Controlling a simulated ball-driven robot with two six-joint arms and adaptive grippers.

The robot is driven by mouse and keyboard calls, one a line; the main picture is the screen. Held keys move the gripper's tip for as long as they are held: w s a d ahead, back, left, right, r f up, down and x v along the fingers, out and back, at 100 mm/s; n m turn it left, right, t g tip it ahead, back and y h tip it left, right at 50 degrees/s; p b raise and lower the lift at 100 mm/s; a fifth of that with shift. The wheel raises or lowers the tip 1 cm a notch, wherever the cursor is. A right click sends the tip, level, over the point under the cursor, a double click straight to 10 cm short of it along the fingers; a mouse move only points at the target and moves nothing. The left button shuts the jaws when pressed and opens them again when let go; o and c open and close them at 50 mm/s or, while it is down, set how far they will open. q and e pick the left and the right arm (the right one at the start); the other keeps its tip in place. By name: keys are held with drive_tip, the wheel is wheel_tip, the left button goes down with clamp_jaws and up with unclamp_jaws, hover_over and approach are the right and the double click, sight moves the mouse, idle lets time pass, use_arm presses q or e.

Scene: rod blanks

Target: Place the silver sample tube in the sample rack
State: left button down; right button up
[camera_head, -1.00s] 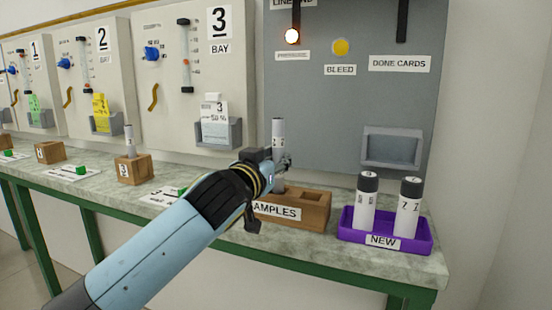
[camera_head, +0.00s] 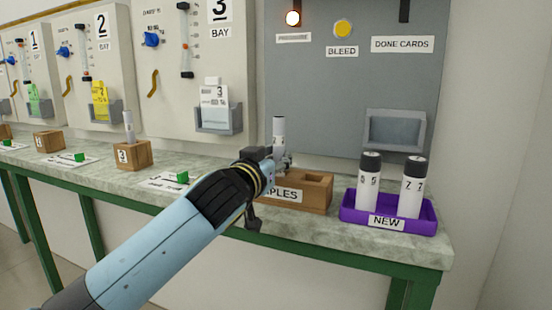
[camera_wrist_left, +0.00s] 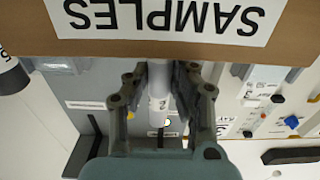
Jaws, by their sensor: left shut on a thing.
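The silver sample tube (camera_head: 279,132) stands upright in the head view, above the left part of the wooden sample rack (camera_head: 318,194). My left gripper (camera_head: 280,163) is shut on it. In the upside-down left wrist view the fingers (camera_wrist_left: 161,82) close around the tube (camera_wrist_left: 158,108). The tube's lower end passes behind the front wall of the rack (camera_wrist_left: 30,35), so I cannot tell how deep it sits in a hole. My left forearm and hand cover the rack's left end. An open square hole shows at the rack's right. My right gripper is not in view.
A purple NEW tray (camera_head: 430,228) with two black-capped tubes stands just right of the rack. A wooden block (camera_head: 132,155) holding another tube stands to the left, with a card and green piece (camera_head: 182,177) between. A grey panel rises behind.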

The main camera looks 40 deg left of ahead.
use_arm(q)
drive_tip(key=shift+f+b, duration=0.35)
drive_tip(key=shift+f, duration=0.15)
drive_tip(key=c, duration=1.1)
unclamp_jaws()
drive_tip(key=shift+o, duration=0.2)
drive_tip(key=v, duration=1.2)
